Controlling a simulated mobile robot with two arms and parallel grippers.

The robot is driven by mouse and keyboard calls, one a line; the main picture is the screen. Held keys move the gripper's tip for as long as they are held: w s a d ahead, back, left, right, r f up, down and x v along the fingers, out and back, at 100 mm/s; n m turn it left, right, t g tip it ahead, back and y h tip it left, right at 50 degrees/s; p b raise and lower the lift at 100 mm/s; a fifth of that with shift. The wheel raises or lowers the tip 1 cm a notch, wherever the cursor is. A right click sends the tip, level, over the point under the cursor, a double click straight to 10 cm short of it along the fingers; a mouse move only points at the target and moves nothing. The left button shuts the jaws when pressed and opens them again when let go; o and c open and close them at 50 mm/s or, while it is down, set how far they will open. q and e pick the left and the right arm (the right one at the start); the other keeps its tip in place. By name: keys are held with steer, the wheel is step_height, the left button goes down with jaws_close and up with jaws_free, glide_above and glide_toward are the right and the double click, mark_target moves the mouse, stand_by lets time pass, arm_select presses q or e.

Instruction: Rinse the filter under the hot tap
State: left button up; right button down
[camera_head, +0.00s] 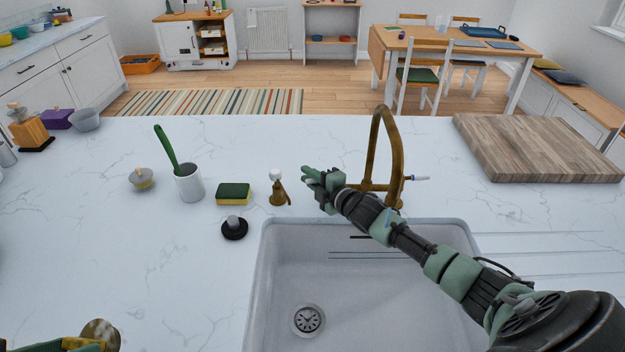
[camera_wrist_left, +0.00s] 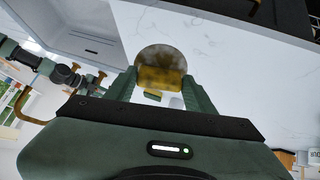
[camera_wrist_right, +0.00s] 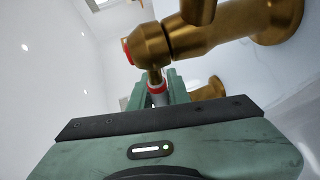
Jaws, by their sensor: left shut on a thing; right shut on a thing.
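The brass tap (camera_head: 376,150) stands behind the white sink (camera_head: 262,290), with a blue-marked lever (camera_head: 415,178) on its right. My right gripper (camera_head: 312,178) is at the tap's left side. In the right wrist view it is shut on the red-ringed hot lever (camera_wrist_right: 157,88), below a brass valve body with a red cap (camera_wrist_right: 127,50). No water shows at the spout. My left gripper (camera_head: 88,343) is low at the left, over the counter and left of the sink. It is shut on the round filter (camera_head: 101,333), a brownish disc that also shows in the left wrist view (camera_wrist_left: 160,60).
A sponge (camera_head: 234,193), a black plug (camera_head: 234,228), a brass bottle (camera_head: 278,188) and a white cup with a green brush (camera_head: 188,182) stand left of the sink. A wooden board (camera_head: 540,150) lies at the right. The sink basin is empty.

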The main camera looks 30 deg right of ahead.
arm_select(q)
steer(key=shift+w, duration=0.1)
arm_select(e)
steer(key=shift+r, duration=0.1)
steer(key=shift+w, duration=0.1)
steer(key=c, duration=1.6)
jaws_free()
steer(key=shift+o, duration=1.3)
arm_select(q)
steer(key=shift+w, duration=0.1)
arm_select(e)
steer(key=shift+w, duration=0.1)
